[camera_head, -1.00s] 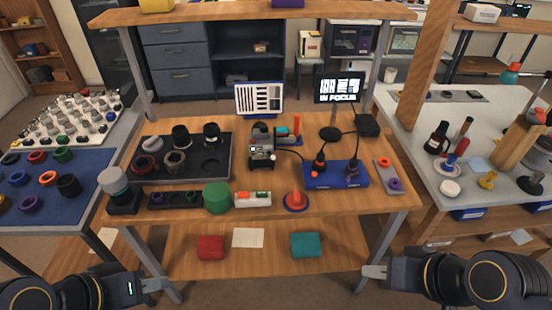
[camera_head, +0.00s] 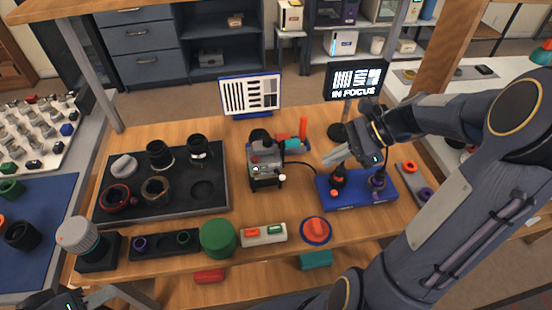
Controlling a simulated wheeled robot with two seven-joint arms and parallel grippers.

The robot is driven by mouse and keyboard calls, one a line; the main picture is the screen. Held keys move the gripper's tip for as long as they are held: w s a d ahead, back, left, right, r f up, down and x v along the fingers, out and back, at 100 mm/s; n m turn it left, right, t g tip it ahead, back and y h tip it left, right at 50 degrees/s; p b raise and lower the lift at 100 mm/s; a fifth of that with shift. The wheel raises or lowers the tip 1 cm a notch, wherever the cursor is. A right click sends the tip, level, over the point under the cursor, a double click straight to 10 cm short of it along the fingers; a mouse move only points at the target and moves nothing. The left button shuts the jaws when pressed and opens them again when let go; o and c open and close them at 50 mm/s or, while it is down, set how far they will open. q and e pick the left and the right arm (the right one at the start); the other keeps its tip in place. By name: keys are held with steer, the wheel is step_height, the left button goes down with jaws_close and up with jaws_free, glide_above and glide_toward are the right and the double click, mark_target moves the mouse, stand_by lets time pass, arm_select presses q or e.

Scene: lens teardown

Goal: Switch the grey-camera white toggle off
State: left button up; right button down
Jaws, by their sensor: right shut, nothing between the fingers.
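The grey camera (camera_head: 264,172) stands on the wooden bench, right of the black lens tray. A small white toggle (camera_head: 282,178) shows low on its right side; I cannot tell its position clearly. My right gripper (camera_head: 327,162) reaches in from the right above the bench, to the right of the camera and apart from it. It is shut and empty, with its fingers pointing left. My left gripper (camera_head: 112,293) is at the bottom left corner, below the bench's front edge and partly cut off; its fingers are too unclear to judge.
A blue socket box (camera_head: 350,203) with black plugs lies under my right gripper. The screen (camera_head: 356,80) reads "IN FOCUS". A test chart (camera_head: 250,95) stands behind the camera. A green cylinder (camera_head: 218,238), a white switch box (camera_head: 264,235) and a red button (camera_head: 316,230) line the front.

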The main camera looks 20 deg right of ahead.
mark_target(280, 176)
steer(key=shift+w+d, duration=0.1)
steer(key=shift+w, duration=0.1)
steer(key=shift+f, duration=0.1)
steer(key=x, duration=1)
steer(key=shift+b, duration=0.3)
